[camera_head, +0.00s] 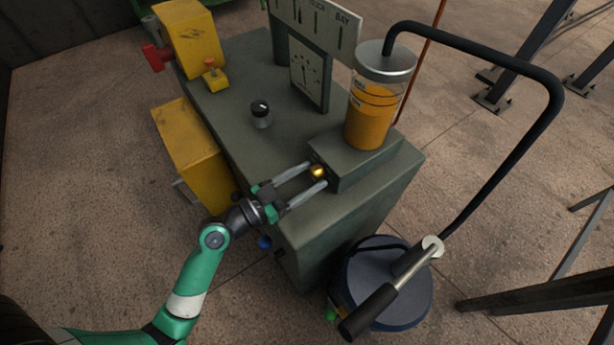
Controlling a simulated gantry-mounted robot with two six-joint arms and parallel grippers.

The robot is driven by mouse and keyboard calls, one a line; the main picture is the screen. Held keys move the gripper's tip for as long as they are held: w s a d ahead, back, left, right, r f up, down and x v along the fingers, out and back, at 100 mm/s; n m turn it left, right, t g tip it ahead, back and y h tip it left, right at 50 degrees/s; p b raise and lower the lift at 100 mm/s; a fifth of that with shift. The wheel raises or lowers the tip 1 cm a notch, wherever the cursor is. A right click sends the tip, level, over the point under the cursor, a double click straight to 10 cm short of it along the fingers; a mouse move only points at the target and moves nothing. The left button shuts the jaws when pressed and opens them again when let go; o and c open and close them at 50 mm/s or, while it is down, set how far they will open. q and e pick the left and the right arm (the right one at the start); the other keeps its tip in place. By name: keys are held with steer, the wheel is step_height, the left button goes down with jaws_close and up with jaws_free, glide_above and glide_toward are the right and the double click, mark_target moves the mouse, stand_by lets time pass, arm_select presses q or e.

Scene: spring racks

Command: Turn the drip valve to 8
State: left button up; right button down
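A small brass drip valve knob (318,171) sits on the front face of the grey block below the orange oil jar (371,112). My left gripper (311,176) reaches in from the lower left with its two long fingers spread. The fingertips lie on either side of the knob, one above and one below in the picture. I cannot tell whether they touch it. The markings of the valve's scale are too small to read. My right gripper is not in view.
The grey-green cabinet (235,112) carries a black knob (261,110), a dial gauge (308,73) and a yellow box with a red handle (190,38). A black bent pipe (530,140) arches on the right. A round blue drum (408,292) with a black-gripped lever stands in front.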

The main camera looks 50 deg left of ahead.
arm_select(q)
jaws_close()
steer(key=shift+n, duration=0.7)
steer(key=shift+o, duration=1.3)
jaws_free()
